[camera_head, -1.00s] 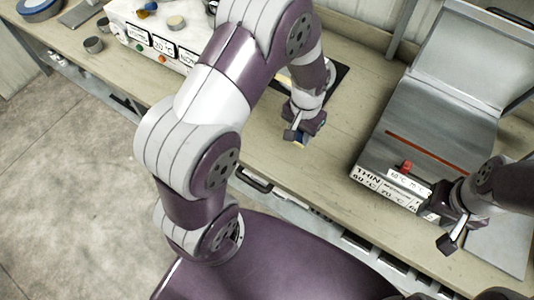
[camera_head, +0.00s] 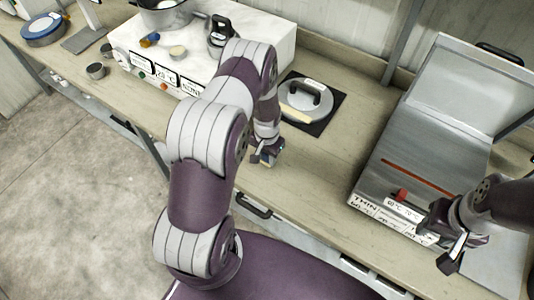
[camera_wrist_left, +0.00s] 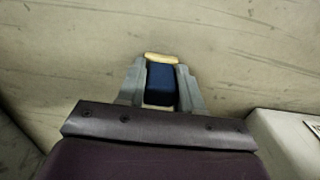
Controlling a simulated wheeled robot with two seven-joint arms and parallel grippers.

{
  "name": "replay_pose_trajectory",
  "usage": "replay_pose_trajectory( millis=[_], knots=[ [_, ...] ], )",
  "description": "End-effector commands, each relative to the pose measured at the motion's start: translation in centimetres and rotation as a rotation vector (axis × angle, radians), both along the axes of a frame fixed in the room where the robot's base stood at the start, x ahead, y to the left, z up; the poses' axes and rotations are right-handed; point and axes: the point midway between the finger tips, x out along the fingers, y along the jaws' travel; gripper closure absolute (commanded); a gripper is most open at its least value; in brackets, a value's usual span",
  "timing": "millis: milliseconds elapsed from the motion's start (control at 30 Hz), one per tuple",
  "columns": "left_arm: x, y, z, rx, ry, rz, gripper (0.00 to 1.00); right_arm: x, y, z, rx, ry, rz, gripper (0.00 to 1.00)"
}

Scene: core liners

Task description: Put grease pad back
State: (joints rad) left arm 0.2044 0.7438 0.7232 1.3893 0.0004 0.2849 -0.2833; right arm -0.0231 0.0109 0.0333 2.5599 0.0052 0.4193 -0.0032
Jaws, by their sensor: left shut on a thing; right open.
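My left gripper (camera_head: 265,156) is shut on the grease pad and holds it above the wooden bench (camera_head: 315,170), left of the open hotplate. In the left wrist view the grease pad (camera_wrist_left: 160,84) is a dark blue block with a cream strip along its far end, between the two grey fingers of the left gripper (camera_wrist_left: 160,80). My right gripper (camera_head: 450,250) is open and empty beside the front right of the hotplate.
The hotplate (camera_head: 425,150) has its lid up on the right. A round lid with a black handle (camera_head: 306,98) lies on a black mat (camera_head: 332,100). A white heater box (camera_head: 125,38) carries a pot (camera_head: 165,14) and small items. A small cup (camera_head: 96,71) stands left.

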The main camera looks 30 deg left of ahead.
Motion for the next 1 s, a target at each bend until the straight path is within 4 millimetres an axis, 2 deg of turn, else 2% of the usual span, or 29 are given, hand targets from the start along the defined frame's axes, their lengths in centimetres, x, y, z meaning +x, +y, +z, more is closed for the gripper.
replay_pose_trajectory(
  millis=[200,233,300,567,700,867,1000],
  knots=[
    [0.0,0.0,-0.5,0.000,0.001,0.000,0.93,0.0,0.0,-0.5,0.000,0.000,0.000,0.57],
    [0.0,0.0,-0.4,0.000,0.001,0.000,0.61,0.0,0.0,-0.5,0.000,0.000,0.000,0.57],
    [0.0,0.0,-0.3,0.000,0.001,0.000,0.39,0.0,0.0,-0.3,0.000,0.000,0.000,0.57],
    [-0.1,0.0,-0.3,0.000,0.002,0.000,0.39,0.0,0.0,-0.3,0.000,0.000,0.000,0.57],
    [0.0,0.0,0.5,0.000,0.001,0.000,0.39,0.0,0.0,-0.3,0.000,0.000,0.000,0.57],
    [0.1,0.0,3.3,0.001,-0.003,0.000,0.39,0.0,0.0,-1.1,0.000,0.000,0.000,0.57],
    [0.1,0.0,6.4,0.001,-0.004,0.000,0.39,0.0,0.0,-1.9,0.000,0.000,0.000,0.57]
  ],
)
